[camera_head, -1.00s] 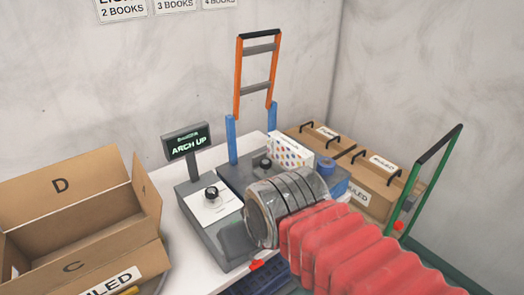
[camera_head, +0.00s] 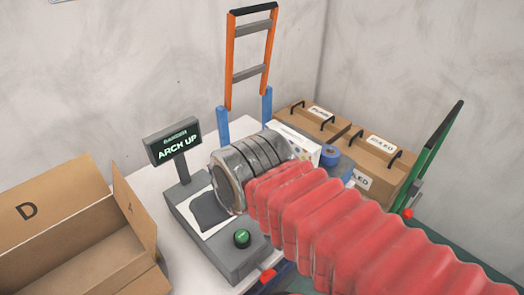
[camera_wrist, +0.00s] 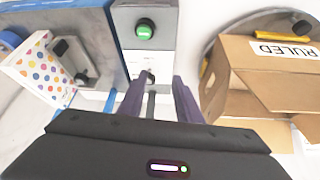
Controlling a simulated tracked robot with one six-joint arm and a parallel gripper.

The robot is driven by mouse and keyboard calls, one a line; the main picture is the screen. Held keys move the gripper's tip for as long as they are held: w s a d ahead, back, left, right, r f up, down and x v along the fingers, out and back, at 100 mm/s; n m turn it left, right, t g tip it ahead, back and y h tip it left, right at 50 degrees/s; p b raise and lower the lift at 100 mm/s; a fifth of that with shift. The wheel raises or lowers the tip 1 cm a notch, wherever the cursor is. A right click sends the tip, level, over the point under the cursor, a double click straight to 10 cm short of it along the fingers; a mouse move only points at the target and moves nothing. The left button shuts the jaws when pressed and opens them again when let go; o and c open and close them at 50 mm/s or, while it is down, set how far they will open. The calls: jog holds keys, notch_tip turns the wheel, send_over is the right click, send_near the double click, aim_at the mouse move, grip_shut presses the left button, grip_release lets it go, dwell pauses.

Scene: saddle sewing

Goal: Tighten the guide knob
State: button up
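A small black knob (camera_wrist: 151,77) sits on the white plate of a grey machine (camera_head: 190,207). In the wrist view it shows between the tips of my gripper (camera_wrist: 160,78), nearer the left finger. The two purple fingers are apart, and I see no contact with the knob. In the head view my arm's end hides the gripper and knob. A green button (camera_wrist: 145,30) is on the machine; it also shows in the head view (camera_head: 242,238). The display (camera_head: 173,143) reads "ARCH UP". A second dark knob (camera_wrist: 82,78) is on the neighbouring unit.
An open cardboard box marked D (camera_head: 75,213) stands left of the machine. A polka-dot box (camera_wrist: 38,66) and blue tape roll (camera_head: 329,155) are on the other side. Lidded boxes (camera_head: 375,160), an orange-framed stand (camera_head: 229,65) and a green frame (camera_head: 432,150) are behind and right.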

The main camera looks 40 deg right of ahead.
jog(key=shift+o, duration=0.5)
jog(key=shift+o, duration=1.5)
jog(key=shift+w+d+r, duration=0.2)
jog(key=shift+w, duration=0.05)
jog(key=shift+o, duration=0.7)
jog(key=w+d+r+m+g+h, duration=0.1)
jog(key=w+d+r+m+h, duration=0.1)
jog(key=w+d+m, duration=0.3)
jog(key=w+d, duration=0.2)
jog(key=shift+w+d+r+m, duration=0.3)
jog(key=shift+w+d+m, duration=0.05)
jog(key=shift+m, duration=0.05)
jog(key=w+d+m+g+h, duration=0.1)
jog(key=w+d+m, duration=0.4)
jog(key=d, duration=0.5)
jog(key=shift+w+d+g+h, duration=0.3)
jog(key=shift+w+g+h, duration=0.15)
jog(key=shift+w, duration=0.55)
jog(key=shift+f, duration=0.2)
jog(key=x, duration=1.3)
jog(key=shift+f, duration=0.35)
